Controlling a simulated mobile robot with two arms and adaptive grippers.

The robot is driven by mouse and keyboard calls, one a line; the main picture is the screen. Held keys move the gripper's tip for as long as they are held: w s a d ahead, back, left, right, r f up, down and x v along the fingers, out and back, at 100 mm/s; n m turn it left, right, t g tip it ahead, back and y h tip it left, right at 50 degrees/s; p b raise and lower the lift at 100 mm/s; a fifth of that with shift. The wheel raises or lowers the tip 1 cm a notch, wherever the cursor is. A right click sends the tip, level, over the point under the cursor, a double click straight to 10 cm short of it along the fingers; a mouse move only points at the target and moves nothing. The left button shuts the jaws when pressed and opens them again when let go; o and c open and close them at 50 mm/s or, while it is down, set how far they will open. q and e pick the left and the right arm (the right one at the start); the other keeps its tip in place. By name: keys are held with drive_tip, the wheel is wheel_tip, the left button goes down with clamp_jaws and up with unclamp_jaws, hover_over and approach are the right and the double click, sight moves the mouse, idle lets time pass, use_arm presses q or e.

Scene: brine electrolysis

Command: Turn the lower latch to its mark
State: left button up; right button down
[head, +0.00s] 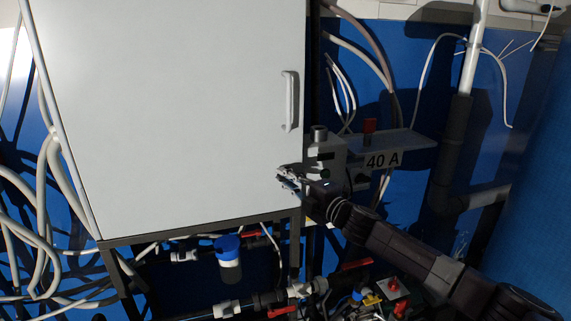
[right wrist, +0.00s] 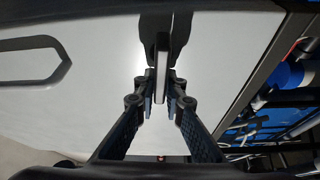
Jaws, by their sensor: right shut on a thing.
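The lower latch (right wrist: 162,68) is a narrow piece with a pale edge and darker sides, standing out from the white cabinet door in the right wrist view. My right gripper (right wrist: 162,92) is shut on it, with one finger on each side. In the head view my right gripper (head: 287,180) is at the lower right edge of the cabinet door (head: 180,110), and it mostly hides the latch there. I cannot make out the mark. The door looks closed. My left gripper is not in view.
The door handle (head: 289,101) is above the gripper. Pipes with red valve handles (head: 357,264) and a blue-capped canister (head: 228,262) are below. Hoses (head: 50,190) crowd the left.

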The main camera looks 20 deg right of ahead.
drive_tip(key=shift+f+n+p, duration=0.1)
drive_tip(key=shift+n+p, duration=0.5)
drive_tip(key=shift+p, duration=0.15)
drive_tip(key=shift+f, duration=0.1)
drive_tip(key=c, duration=2)
unclamp_jaws()
drive_tip(key=v, duration=1.2)
drive_tip(key=shift+r, duration=0.25)
drive_tip(key=shift+w, duration=0.1)
